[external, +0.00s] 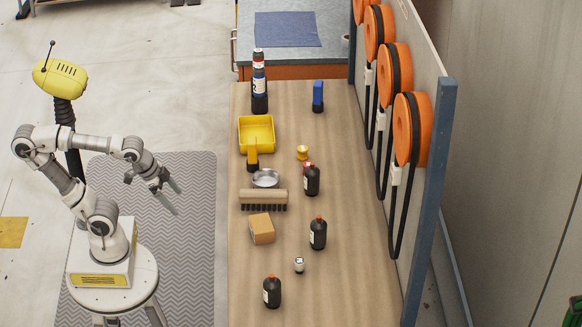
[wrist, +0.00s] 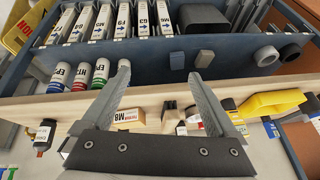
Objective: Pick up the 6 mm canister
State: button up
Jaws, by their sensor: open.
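No canister marked 6 mm can be made out. My gripper (external: 176,200) is left of the bench, above the grey mat, apart from everything on the bench. In the wrist view my gripper (wrist: 160,72) has its fingers spread wide with nothing held between them. I cannot tell which thing in the wrist view is that white canister.
Dark bottles (external: 318,233) stand near the white canister, with a cardboard box (external: 261,228) to its upper left. A brush (external: 264,197), metal dish (external: 265,179) and yellow dustpan (external: 256,130) lie farther back. Orange reels (external: 411,130) hang at the right. The front right of the bench is clear.

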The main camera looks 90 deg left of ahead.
jog(key=w+a+r+m+y+p, duration=0.3)
jog(key=w+a+m+y, duration=0.1)
jog(key=w+a+m, duration=0.2)
jog(key=m+t+y+p, duration=0.3)
jog(key=m+t+p, duration=0.35)
jog(key=m, duration=1.45)
send_near(307, 173)
jog(key=shift+s+d+r+g+p, duration=0.3)
jog(key=shift+s+r+g+p, duration=0.3)
jog(key=shift+r, duration=0.3)
jog(key=shift+w+d+f+m, duration=0.1)
jog(key=shift+w+f+m, duration=0.1)
jog(key=shift+m, duration=0.2)
jog(key=shift+t, duration=0.25)
jog(key=b+x, duration=0.1)
jog(key=x, duration=1.1)
jog(key=shift+d+f+b, duration=0.1)
jog(key=shift+f+b, duration=0.05)
jog(key=shift+b, duration=0.25)
jog(key=shift+f+b+x, duration=0.15)
jog(key=shift+b+x, duration=0.05)
jog(key=shift+x, duration=1.05)
jog(key=shift+f+b+x, duration=0.15)
jog(key=shift+f+x, duration=0.05)
jog(key=shift+x, duration=1.1)
jog(key=shift+s, duration=0.15)
grip_shut()
